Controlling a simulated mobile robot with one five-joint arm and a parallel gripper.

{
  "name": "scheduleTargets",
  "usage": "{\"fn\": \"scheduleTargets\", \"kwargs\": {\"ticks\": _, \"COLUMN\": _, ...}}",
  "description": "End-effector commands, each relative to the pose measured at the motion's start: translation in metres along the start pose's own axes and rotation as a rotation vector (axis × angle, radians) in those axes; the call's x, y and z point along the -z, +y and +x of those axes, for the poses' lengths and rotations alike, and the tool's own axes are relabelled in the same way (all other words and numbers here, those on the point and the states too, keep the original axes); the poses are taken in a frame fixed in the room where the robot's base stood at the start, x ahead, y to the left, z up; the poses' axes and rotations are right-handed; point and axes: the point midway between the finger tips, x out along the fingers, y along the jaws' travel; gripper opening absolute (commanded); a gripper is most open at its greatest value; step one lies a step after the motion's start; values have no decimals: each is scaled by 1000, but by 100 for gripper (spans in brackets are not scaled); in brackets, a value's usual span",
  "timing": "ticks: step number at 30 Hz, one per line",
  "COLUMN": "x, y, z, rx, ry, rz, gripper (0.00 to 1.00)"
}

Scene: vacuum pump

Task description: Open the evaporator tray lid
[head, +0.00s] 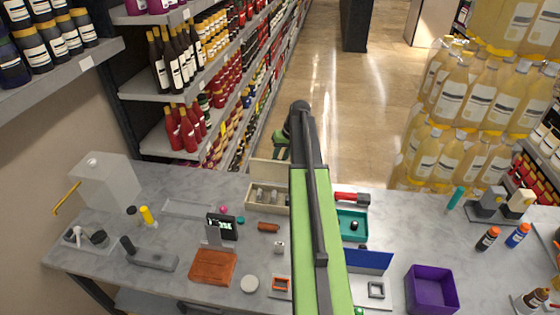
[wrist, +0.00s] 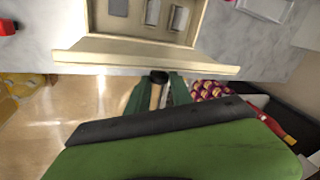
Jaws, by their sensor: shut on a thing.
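The beige evaporator tray (head: 266,208) stands on the grey counter in the head view, with small metal pieces inside. Its top is uncovered, and the beige lid (head: 268,172) stands raised at its far side, partly hidden by my arm. In the wrist view the tray (wrist: 75,25) is at the top, with the lid (wrist: 200,66) seen nearly edge-on along it. My gripper (head: 281,153) is at the lid's upper edge. In the wrist view its dark green fingers (wrist: 158,92) are closed around a tan, black-tipped piece by the lid, which looks like its handle.
A teal tray (head: 352,226) with a red-handled tool above it is right of my arm. A purple bin (head: 432,288), an orange-brown block (head: 213,266) and a small display (head: 221,226) are on the counter. Stocked shelves and stacked bottles (head: 470,100) stand beyond, with open floor between.

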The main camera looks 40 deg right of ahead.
Motion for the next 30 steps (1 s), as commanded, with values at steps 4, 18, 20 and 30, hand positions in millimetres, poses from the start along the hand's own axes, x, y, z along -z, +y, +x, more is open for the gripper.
{"fn": "scheduleTargets", "kwargs": {"ticks": 4, "x": 7, "y": 7, "z": 3, "rx": -7, "ry": 2, "rz": 1, "gripper": 0}}
{"fn": "scheduleTargets", "kwargs": {"ticks": 18, "x": 12, "y": 9, "z": 5, "rx": -8, "ry": 4, "rz": 1, "gripper": 0}}
{"fn": "scheduleTargets", "kwargs": {"ticks": 20, "x": 12, "y": 9, "z": 4, "rx": -8, "ry": 4, "rz": 1, "gripper": 0}}
{"fn": "scheduleTargets", "kwargs": {"ticks": 30, "x": 12, "y": 8, "z": 5, "rx": -5, "ry": 3, "rz": 0, "gripper": 48}}
